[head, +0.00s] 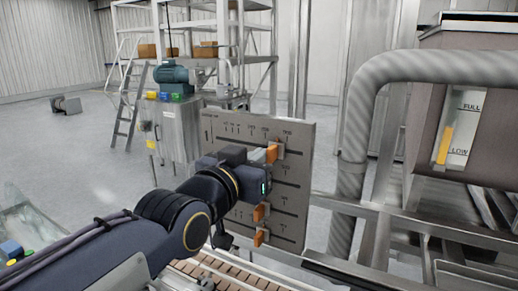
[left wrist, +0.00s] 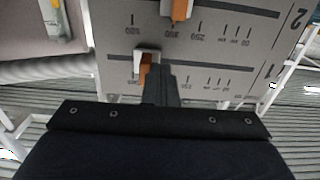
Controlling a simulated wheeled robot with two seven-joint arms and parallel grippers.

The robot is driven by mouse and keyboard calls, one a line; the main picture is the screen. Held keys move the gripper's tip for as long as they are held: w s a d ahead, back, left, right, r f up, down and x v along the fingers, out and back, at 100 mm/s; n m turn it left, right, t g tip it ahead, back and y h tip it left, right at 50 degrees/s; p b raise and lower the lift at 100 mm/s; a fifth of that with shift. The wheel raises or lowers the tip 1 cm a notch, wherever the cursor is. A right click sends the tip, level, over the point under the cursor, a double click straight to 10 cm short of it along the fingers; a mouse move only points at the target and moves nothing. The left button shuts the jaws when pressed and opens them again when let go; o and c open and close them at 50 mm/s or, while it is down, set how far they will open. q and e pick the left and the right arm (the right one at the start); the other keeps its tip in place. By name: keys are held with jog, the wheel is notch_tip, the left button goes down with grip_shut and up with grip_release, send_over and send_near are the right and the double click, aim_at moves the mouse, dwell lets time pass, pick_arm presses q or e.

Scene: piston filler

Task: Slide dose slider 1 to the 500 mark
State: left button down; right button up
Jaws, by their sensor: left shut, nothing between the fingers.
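The grey slider panel (head: 293,185) stands upright in the head view and appears upside down in the left wrist view (left wrist: 225,50). Dose slider 1, with an orange knob (head: 272,153), is on the top track, towards the high-number end on the right. In the wrist view its orange and white knob (left wrist: 147,62) sits on the track marked 1; the scale near it is partly hidden. My left gripper (head: 258,156) is shut and empty, its fingertips (left wrist: 162,70) right beside the knob on its lower-number side; contact is unclear. My right gripper is out of view.
Slider 2's orange knob (left wrist: 180,10) is near slider 1. Two lower orange knobs (head: 259,212) (head: 259,238) show below my arm. A thick grey pipe (head: 355,125) and a hopper (head: 465,115) stand right of the panel; a conveyor (head: 215,275) runs below.

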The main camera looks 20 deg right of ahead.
pick_arm(q)
jog(key=shift+s+d, duration=0.45)
jog(key=shift+s, duration=0.2)
jog(key=shift+w+a, duration=0.1)
jog(key=shift+w+a+b, duration=0.35)
jog(key=shift+w+a, duration=0.05)
jog(key=shift+w, duration=0.15)
jog(key=b+v, duration=0.2)
jog(key=v, duration=0.6)
jog(key=shift+b, duration=0.4)
